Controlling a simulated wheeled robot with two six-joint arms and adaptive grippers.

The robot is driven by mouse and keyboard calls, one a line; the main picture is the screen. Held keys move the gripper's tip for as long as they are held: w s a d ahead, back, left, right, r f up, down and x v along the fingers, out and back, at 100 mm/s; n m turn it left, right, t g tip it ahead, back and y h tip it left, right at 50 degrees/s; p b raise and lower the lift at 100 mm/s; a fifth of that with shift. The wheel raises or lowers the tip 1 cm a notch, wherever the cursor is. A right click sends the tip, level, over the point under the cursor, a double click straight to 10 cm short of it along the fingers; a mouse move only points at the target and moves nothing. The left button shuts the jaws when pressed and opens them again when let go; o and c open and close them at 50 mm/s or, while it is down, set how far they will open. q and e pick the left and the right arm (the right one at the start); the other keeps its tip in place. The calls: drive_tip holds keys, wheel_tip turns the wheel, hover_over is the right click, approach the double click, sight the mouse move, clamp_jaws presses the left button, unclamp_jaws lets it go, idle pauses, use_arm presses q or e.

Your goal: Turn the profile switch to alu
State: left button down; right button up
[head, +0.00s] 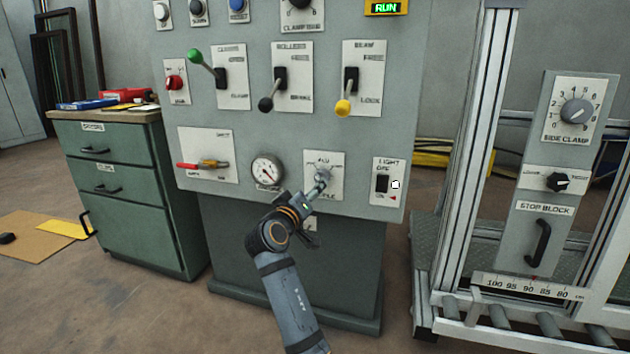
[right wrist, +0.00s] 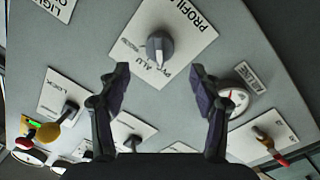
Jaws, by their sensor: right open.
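The profile switch (right wrist: 159,46) is a grey round knob with a raised grip on a white plate (right wrist: 188,30) lettered PROFILE, ALU and PV. In the right wrist view its light mark faces the lower lettering, near PV; the exact setting is hard to tell. My right gripper (right wrist: 158,80) is open and empty, its two dark fingers spread on either side of the knob's line, seemingly short of it. In the head view the right gripper (head: 319,186) is in front of the profile plate (head: 337,164) and hides most of the knob. My left gripper is not in view.
A pressure gauge (head: 266,171) sits left of the switch and a light switch (head: 383,184) sits right. Levers with green (head: 194,56), black (head: 266,104) and yellow (head: 343,107) knobs stick out above. A metal frame (head: 465,150) stands at the right.

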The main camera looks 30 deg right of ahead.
sight(319, 178)
drive_tip(key=x, duration=0.7)
drive_tip(key=shift+w+d+b, duration=0.1)
drive_tip(key=shift+b, duration=0.2)
drive_tip(key=c, duration=1.1)
drive_tip(key=shift+c, duration=0.2)
drive_tip(key=shift+m, duration=0.3)
drive_tip(key=m+b, duration=0.1)
drive_tip(key=m, duration=0.3)
drive_tip(key=shift+b, duration=0.35)
drive_tip(key=shift+m+y+b, duration=0.3)
drive_tip(key=shift+m+b, duration=0.35)
drive_tip(key=shift+m, duration=1.25)
drive_tip(key=o, duration=1.1)
